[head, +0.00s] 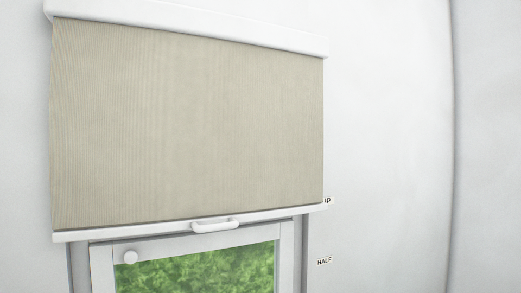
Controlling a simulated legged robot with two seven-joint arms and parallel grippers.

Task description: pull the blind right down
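The beige blind (190,125) hangs from a white top casing (190,22) and covers the upper part of the window. Its white bottom bar (120,232) sits close to a label on the wall, partly hidden, of which "P" can be read. A white pull handle (215,225) is fixed at the middle of the bar. Below the bar, the lower part of the window (200,275) is uncovered and shows green foliage. Neither of my grippers is in view, and nothing is seen touching the handle.
A "HALF" label (324,261) is on the wall to the right of the window, below the partly hidden label (328,201). The white wall (390,130) at the right is bare.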

